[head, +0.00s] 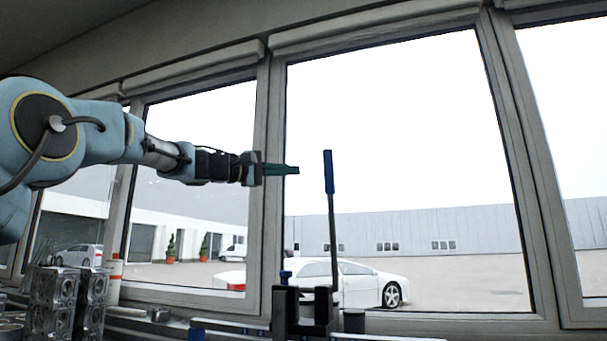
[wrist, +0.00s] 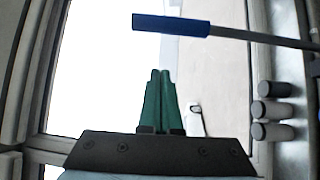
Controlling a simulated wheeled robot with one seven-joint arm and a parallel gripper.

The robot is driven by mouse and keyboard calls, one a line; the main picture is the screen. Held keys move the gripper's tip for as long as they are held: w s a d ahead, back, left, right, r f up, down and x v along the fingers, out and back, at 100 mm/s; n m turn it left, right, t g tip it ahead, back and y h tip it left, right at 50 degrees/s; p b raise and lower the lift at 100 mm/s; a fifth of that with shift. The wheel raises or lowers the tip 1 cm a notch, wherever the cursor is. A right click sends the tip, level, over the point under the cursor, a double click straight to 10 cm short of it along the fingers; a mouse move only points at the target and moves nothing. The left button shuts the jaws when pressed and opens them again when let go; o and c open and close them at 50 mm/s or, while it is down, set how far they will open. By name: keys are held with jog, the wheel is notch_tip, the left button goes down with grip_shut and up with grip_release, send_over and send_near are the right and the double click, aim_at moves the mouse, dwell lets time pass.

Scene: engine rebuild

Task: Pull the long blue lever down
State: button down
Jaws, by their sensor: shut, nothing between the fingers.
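The long lever stands upright in the head view, with a blue handle (head: 328,172) on top of a thin dark rod (head: 333,240) that rises from a dark fixture (head: 302,312). My gripper (head: 298,170) is shut and empty, its green fingers pointing right. In the head view its tips are just left of the blue handle, at about the handle's height, with a gap between. In the wrist view the blue handle (wrist: 171,25) crosses above the closed fingertips (wrist: 161,72), apart from them, and the rod runs off to the right.
Metal engine blocks (head: 52,300) stand at the lower left, near a white and orange cylinder (head: 115,268). Windows with grey frames (head: 268,180) stand behind. The air around the handle looks clear.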

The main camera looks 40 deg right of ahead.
jog(key=s+d+r+p, duration=0.1)
jog(key=d+r+p, duration=0.1)
jog(key=d+p, duration=0.65)
jog(key=shift+s+a+f+b, duration=0.25)
jog(key=shift+s+b, duration=0.1)
jog(key=shift+s, duration=0.15)
jog(key=shift+s+a+f+b, duration=0.3)
jog(key=shift+s+b, duration=0.1)
jog(key=shift+s, duration=0.15)
jog(key=shift+s+a+f+b, duration=0.25)
jog(key=shift+s+b, duration=0.1)
jog(key=shift+s, duration=0.15)
jog(key=shift+a+b, duration=0.1)
jog(key=shift+b, duration=0.2)
